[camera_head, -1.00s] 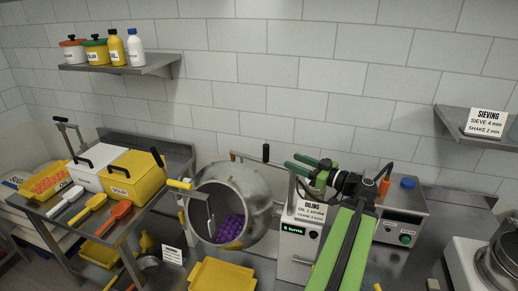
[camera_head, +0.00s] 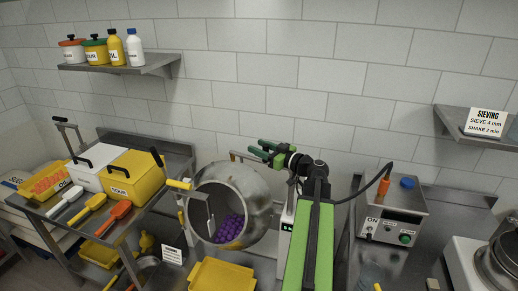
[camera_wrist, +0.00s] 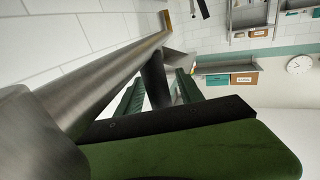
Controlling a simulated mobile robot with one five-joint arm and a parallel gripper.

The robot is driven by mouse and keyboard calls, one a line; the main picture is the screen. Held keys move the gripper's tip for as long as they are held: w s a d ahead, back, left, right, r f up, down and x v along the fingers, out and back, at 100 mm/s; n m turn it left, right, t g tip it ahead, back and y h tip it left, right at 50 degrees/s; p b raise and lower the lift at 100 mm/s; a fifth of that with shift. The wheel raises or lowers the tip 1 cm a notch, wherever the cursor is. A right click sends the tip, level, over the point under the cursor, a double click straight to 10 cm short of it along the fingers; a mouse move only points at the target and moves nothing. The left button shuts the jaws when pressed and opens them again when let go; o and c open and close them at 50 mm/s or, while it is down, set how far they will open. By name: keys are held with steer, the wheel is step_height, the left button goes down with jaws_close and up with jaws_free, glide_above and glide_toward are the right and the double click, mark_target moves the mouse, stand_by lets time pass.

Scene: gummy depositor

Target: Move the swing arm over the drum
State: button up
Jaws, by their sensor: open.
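The steel drum (camera_head: 258,190) stands mid-picture in the head view, its round mouth facing front, with purple pieces (camera_head: 232,228) inside. A thin part of the swing arm (camera_head: 238,154) shows behind the drum's top; my gripper hides the rest there. In the wrist view the swing arm (camera_wrist: 105,82) is a thick metal tube running up to the right. Its black handle (camera_wrist: 156,80) appears between my two green fingers. My gripper (camera_head: 258,149) is open above the drum's upper right side, and it also shows in the wrist view (camera_wrist: 160,86). Contact with the handle cannot be told.
A cart with a yellow bin (camera_head: 135,172) and scoops stands left of the drum. A yellow tray (camera_head: 222,276) is in front. A control box (camera_head: 390,228) stands right. My arm covers most of the oiling unit (camera_head: 285,240).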

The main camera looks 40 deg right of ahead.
jaws_close()
stand_by(1.2)
